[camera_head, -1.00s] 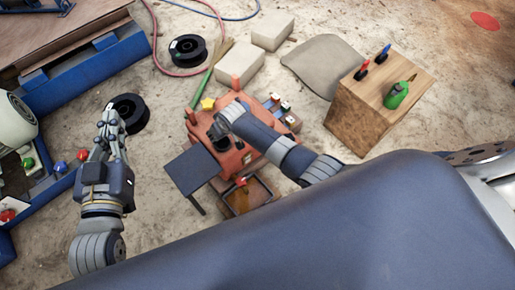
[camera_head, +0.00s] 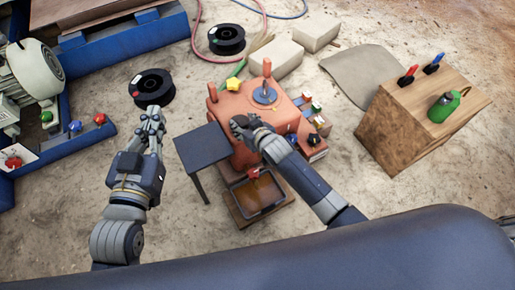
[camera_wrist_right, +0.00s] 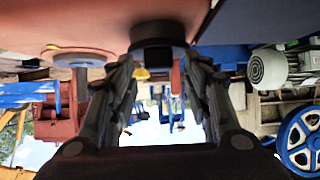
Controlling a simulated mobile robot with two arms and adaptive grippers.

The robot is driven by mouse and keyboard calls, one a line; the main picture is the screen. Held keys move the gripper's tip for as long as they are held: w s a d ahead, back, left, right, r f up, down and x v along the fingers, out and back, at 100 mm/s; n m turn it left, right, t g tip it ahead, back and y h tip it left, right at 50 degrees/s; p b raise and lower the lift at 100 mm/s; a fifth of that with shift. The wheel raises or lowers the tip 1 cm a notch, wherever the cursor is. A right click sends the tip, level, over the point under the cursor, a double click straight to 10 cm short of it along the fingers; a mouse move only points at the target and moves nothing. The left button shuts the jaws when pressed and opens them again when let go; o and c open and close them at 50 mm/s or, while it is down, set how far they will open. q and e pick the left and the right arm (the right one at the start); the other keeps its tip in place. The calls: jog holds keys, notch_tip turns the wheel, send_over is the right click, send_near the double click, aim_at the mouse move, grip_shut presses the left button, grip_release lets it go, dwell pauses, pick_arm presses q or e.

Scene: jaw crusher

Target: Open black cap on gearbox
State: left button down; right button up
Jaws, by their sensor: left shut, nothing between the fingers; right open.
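The gearbox is an orange-red machine (camera_head: 232,106) on the floor in the middle of the head view. My right gripper (camera_head: 240,124) is over its front part and hides the black cap there. In the right wrist view the black cap (camera_wrist_right: 158,36) is a dark round piece on the orange surface. The open fingers of my right gripper (camera_wrist_right: 157,90) stand on either side below it in the picture, and I cannot tell whether they touch it. My left gripper (camera_head: 150,120) is shut and empty, left of the gearbox.
A grey disc with a post (camera_head: 264,95) stands on the gearbox top, beside a yellow star knob (camera_head: 233,84). A dark side table (camera_head: 202,147) and a tray (camera_head: 232,199) are close by. A wooden box (camera_head: 395,133) stands at right, a black spool (camera_head: 152,88) at left.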

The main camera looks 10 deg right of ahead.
pick_arm(q)
notch_tip(320, 180, down, 6)
jog(key=b, duration=0.5)
pick_arm(e)
jog(key=shift+s+d+f+t+y, duration=0.1)
jog(key=shift+s+f+t+y, duration=0.05)
jog(key=shift+f+t, duration=0.3)
jog(key=shift+s+d+f+t+y, duration=0.15)
jog(key=shift+f+t, duration=0.2)
jog(key=shift+f, duration=0.2)
pick_arm(q)
jog(key=shift+s+r+p, duration=0.2)
jog(key=shift+r+p, duration=0.75)
jog(key=shift+p, duration=0.05)
jog(key=shift+s+r+p, duration=0.15)
jog(key=shift+r+p, duration=0.8)
pick_arm(e)
jog(key=v, duration=0.8)
jog(key=shift+r, duration=0.35)
jog(key=shift+s+a, duration=0.1)
